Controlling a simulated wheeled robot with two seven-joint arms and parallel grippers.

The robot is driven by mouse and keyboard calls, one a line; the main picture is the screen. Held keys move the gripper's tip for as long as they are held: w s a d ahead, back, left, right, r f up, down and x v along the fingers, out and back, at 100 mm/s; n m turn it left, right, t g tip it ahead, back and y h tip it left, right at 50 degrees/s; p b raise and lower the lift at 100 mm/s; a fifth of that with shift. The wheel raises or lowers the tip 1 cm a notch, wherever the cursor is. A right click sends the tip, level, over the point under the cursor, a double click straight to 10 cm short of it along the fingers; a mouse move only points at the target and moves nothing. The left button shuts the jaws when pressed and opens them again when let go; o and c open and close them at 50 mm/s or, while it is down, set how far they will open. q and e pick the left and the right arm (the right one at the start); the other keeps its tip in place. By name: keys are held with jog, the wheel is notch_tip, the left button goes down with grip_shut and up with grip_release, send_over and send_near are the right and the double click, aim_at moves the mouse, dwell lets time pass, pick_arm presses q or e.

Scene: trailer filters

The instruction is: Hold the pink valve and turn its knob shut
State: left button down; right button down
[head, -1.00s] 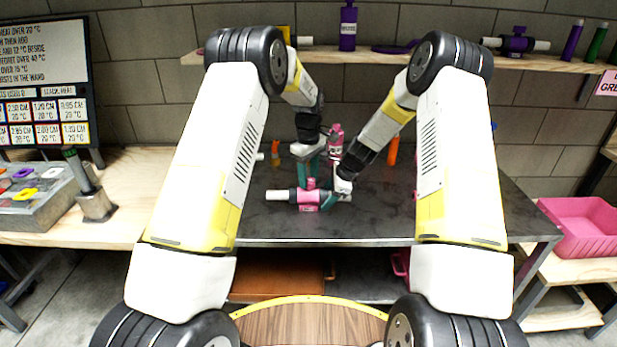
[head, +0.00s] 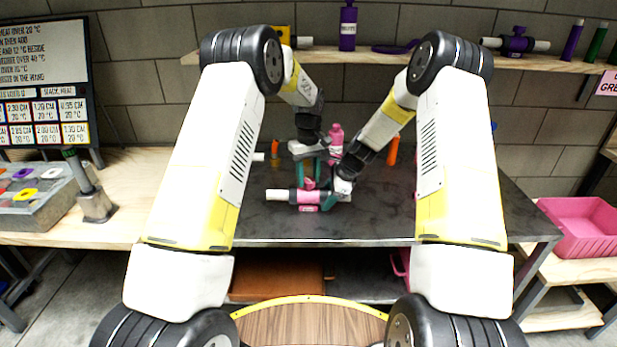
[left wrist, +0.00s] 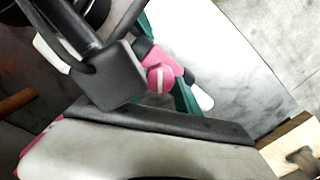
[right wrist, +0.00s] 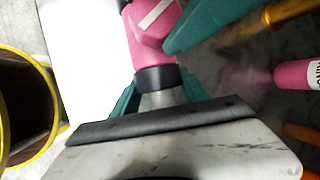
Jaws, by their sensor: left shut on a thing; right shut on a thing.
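The pink valve (head: 307,197), with white pipe ends and dark collars, lies level above the dark tabletop, its pink knob (head: 309,184) on top. My right gripper (head: 331,196) is shut on the valve's right end; the right wrist view shows its teal fingers around the end beside the black collar (right wrist: 155,78). My left gripper (head: 310,174) comes down from above, its teal fingers shut on the knob. The left wrist view shows the pink valve body (left wrist: 158,72) and a teal finger (left wrist: 185,97); the knob's exact angle is hard to read.
A pink bottle (head: 336,136) and orange-topped bottles (head: 393,150) stand behind on the dark table (head: 375,215). A purple valve (head: 516,43) sits on the shelf. A pink crate (head: 580,222) is at right. The table in front of the valve is clear.

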aim_at(309, 180)
pick_arm(q)
jog(key=c, duration=0.9)
grip_release()
jog(key=shift+o, duration=0.2)
notch_tip(309, 180, up, 12)
